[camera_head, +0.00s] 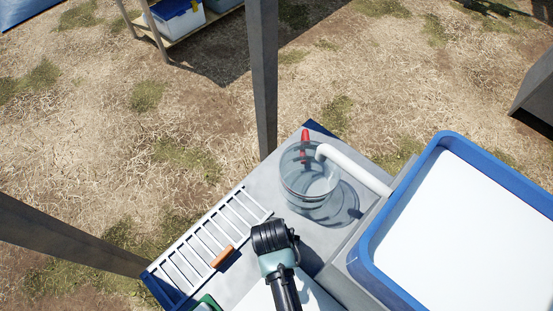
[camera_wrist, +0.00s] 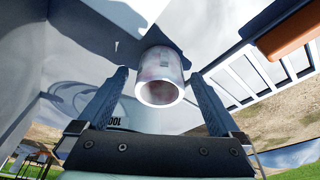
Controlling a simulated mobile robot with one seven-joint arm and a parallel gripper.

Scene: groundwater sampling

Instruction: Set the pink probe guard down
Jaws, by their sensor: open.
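The pink probe guard (camera_wrist: 163,72) shows in the wrist view as a short, pale pinkish-grey hollow cylinder with a bright rim facing the camera. It lies between the two dark fingers of my gripper (camera_wrist: 157,78), with a visible gap on either side. The fingers are apart, and the guard appears to stand on the grey surface beyond them; its contact with that surface is hard to see. In the head view my gripper's black body (camera_head: 271,237) is over the grey worktop (camera_head: 252,190), and the guard is hidden there.
A clear glass vessel (camera_head: 309,178) stands close behind my gripper, under a white spout (camera_head: 352,168). A white slotted rack (camera_head: 205,242) with an orange piece (camera_head: 223,256) lies left. A blue-rimmed basin (camera_head: 447,141) is right.

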